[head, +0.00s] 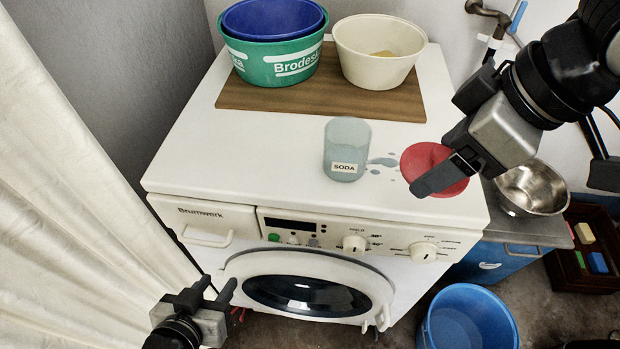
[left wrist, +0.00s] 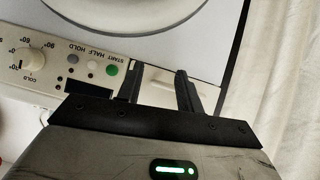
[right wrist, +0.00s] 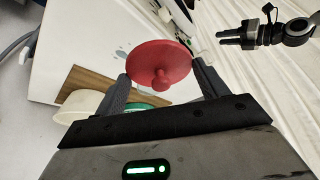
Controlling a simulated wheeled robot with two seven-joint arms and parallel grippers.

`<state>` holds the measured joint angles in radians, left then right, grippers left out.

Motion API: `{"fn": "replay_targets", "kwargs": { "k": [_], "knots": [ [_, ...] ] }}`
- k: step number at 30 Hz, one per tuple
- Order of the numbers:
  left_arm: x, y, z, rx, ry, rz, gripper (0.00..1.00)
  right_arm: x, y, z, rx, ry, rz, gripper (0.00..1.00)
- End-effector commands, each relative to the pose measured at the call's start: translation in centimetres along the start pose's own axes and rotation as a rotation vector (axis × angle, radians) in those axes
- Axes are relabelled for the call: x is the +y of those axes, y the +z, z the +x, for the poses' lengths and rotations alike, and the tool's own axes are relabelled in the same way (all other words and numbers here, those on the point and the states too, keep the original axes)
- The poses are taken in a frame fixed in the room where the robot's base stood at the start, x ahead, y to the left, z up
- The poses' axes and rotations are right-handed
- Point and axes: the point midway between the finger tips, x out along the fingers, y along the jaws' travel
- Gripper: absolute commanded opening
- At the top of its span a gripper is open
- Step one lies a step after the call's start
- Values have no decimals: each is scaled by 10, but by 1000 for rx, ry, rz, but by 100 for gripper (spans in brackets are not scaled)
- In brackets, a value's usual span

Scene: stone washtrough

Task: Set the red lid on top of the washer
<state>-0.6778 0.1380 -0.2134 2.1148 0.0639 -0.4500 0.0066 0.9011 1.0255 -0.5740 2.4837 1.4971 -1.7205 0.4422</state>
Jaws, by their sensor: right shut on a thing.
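The red lid (head: 421,158) is over the right front part of the washer's white top (head: 255,150). My right gripper (head: 436,180) reaches in from the right and is shut on the lid. In the right wrist view the round lid (right wrist: 145,62) sits between the two fingers, its knob facing the camera. I cannot tell whether the lid touches the washer top. My left gripper (head: 214,289) is open and empty, low in front of the washer's left side; its spread fingers also show in the left wrist view (left wrist: 158,85).
A grey-blue SODA jar (head: 347,150) stands left of the lid, with wet spots between them. Green and blue tubs (head: 272,75) and a cream bowl (head: 376,75) sit on a wooden board at the back. A metal bowl (head: 545,190) is right; a blue bucket (head: 467,320) stands below.

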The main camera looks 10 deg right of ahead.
Motion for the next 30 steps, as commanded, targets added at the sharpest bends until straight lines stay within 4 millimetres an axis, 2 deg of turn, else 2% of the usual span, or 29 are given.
{"fn": "replay_targets", "kwargs": {
  "k": [1,5,10,14,21,25,30],
  "knots": [
    [0,6,5,5,4,-3,36,-5,6,4,4,-13,-49,51],
    [1,4,4,10,9,-7,36,-14,9,-2,3,-42,-120,51],
    [2,4,4,11,10,-9,36,-8,9,1,0,-47,-120,51],
    [2,7,7,16,13,-17,36,16,8,15,-1,-48,-113,51],
    [2,8,10,29,19,-27,36,74,2,45,-1,-47,-112,51],
    [3,11,12,32,23,-34,36,93,7,71,-3,-49,-115,51],
    [4,11,11,36,27,-45,36,110,9,90,1,-47,-117,51]
  ]
}}
